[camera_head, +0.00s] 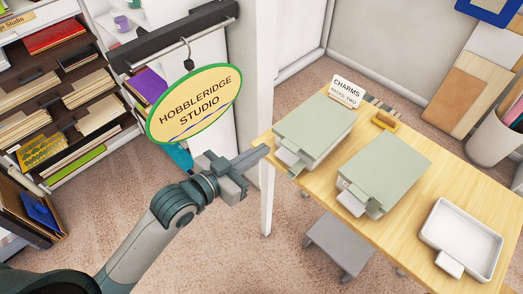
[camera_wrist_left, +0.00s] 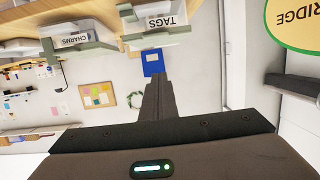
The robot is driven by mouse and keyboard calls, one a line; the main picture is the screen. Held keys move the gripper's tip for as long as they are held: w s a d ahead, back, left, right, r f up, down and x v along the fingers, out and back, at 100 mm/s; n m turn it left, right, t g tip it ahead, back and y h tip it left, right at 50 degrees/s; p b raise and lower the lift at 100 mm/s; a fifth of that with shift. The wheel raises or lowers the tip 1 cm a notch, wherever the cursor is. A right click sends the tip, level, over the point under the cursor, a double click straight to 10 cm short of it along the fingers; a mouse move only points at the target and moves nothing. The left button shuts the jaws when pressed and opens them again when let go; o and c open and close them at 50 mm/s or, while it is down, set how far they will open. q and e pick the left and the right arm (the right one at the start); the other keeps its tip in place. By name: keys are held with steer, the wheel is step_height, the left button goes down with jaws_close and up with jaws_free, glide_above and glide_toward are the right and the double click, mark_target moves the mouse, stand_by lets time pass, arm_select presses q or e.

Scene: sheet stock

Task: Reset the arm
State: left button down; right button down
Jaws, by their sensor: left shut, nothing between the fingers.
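My left gripper (camera_head: 256,158) is at the end of the arm that comes in from the lower left in the head view. It is shut and empty, in the air beside the left edge of the wooden table (camera_head: 400,241). In the left wrist view its closed fingers (camera_wrist_left: 158,97) point away into the room, with nothing between them. My right gripper does not show in either view.
Two green-lidded boxes (camera_head: 314,125) (camera_head: 384,171) and a white tray (camera_head: 462,240) stand on the table. A white post (camera_head: 267,60) rises close by the gripper. An oval hanging sign (camera_head: 195,104) is above the arm. A grey stool (camera_head: 340,245) is below.

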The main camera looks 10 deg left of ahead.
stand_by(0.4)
arm_select(q)
steer(key=w+a+f+n+g+y+b, duration=0.1)
steer(key=w+a+f+y, duration=0.15)
steer(key=f, duration=0.85)
steer(key=w+a+f+n+y+b, duration=0.1)
steer(key=a+f, duration=0.2)
steer(key=f, duration=0.7)
steer(key=s+a+f+n+g+y+b, duration=0.1)
steer(key=s+a+f, duration=0.1)
steer(key=f, duration=0.6)
steer(key=s+a+f+g+y, duration=0.1)
steer(key=s+a+f, duration=0.15)
steer(key=f, duration=0.55)
steer(key=s+a+f+n+g+y+b, duration=0.1)
steer(key=s+a+f+g, duration=0.15)
steer(key=f, duration=0.55)
steer(key=s+a+f+g+y+b, duration=0.1)
steer(key=s+a+f+g, duration=0.1)
steer(key=s+f, duration=1.1)
steer(key=s+a+f+g+y+b, duration=0.1)
steer(key=s+a+f+g, duration=0.15)
steer(key=s+f, duration=1)
steer(key=s+f+g, duration=0.1)
steer(key=s+f, duration=0.1)
steer(key=s, duration=1.2)
steer(key=shift+s+a+f+n+g+b, duration=0.2)
steer(key=shift+s+f+n+g+b, duration=0.1)
steer(key=shift+f+g+b, duration=0.1)
